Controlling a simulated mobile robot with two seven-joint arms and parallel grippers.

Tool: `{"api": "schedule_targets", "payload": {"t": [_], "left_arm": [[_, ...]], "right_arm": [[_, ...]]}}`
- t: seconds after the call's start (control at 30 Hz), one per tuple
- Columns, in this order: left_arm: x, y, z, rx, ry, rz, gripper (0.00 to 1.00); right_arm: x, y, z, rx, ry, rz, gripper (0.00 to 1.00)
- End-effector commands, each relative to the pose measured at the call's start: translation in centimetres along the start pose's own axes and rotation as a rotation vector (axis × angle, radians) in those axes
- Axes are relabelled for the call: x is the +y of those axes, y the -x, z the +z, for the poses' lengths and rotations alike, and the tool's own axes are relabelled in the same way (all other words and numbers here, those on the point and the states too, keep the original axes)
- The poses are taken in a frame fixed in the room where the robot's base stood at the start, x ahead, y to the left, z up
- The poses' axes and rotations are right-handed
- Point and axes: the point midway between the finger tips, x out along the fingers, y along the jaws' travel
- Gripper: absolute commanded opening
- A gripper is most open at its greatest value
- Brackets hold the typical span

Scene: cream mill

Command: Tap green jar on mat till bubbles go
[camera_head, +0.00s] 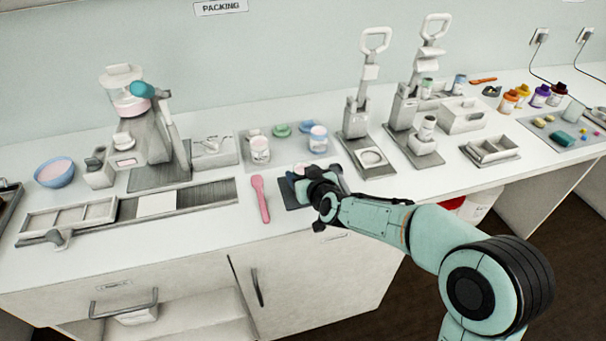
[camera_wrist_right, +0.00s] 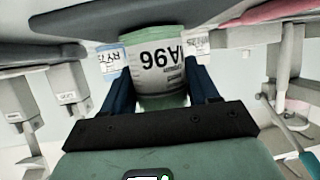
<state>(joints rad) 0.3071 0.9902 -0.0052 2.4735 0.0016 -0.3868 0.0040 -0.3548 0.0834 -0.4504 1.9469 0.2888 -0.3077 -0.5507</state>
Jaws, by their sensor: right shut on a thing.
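My right gripper (camera_head: 322,187) is over the dark mat (camera_head: 288,194) near the counter's front edge. In the right wrist view its two dark fingers (camera_wrist_right: 165,90) are shut on a white-labelled jar (camera_wrist_right: 158,66) with a greenish band. The label's lettering appears upside down in that view. In the head view the gripper mostly hides this jar. The jar is at or just above the mat; I cannot tell whether they touch. I cannot make out any bubbles. My left gripper is not in view.
A pink spatula (camera_head: 261,198) lies left of the mat. Behind stands a grey tray (camera_head: 250,134) with two jars and green and blue lids. A press (camera_head: 366,125) stands behind right, a mill (camera_head: 150,135) to the left. Counter right of the mat's front is clear.

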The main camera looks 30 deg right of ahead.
Motion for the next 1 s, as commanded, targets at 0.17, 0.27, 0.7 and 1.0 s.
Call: {"api": "schedule_targets", "payload": {"t": [0.17, 0.27, 0.7, 1.0], "left_arm": [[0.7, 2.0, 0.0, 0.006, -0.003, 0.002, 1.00], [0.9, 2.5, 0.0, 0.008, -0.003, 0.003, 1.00], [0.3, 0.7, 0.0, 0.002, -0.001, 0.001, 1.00], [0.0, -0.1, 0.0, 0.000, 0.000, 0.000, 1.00]], "right_arm": [[0.0, 0.8, -2.0, 0.004, 0.000, 0.001, 0.21], [0.0, 0.9, -2.5, 0.004, 0.000, 0.001, 0.21], [0.1, 0.2, -0.5, 0.001, 0.000, 0.001, 0.21], [0.0, -0.2, 0.4, 0.001, -0.001, 0.000, 0.82]]}}
